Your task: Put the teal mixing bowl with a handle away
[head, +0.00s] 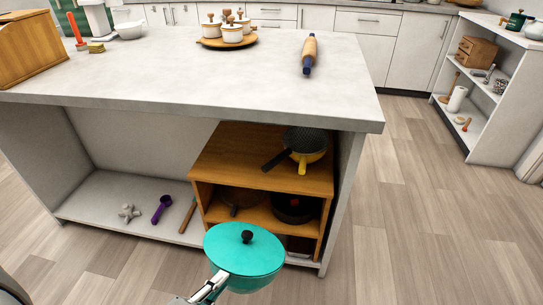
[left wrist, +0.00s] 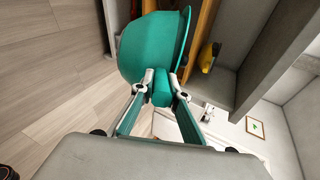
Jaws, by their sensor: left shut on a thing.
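The teal bowl (head: 262,258) is at the bottom middle of the head view, in front of the island, with a round teal top and a black knob on it. My left gripper (head: 207,290) is shut on its handle, at the bowl's lower left. In the left wrist view the bowl (left wrist: 150,45) is tilted, and the gripper (left wrist: 162,85) closes on the teal handle from both sides. The bowl hides part of the lower front of a wooden shelf unit (head: 240,160). My right gripper does not show.
The unit stands under the island counter (head: 180,75). Floor at right is clear.

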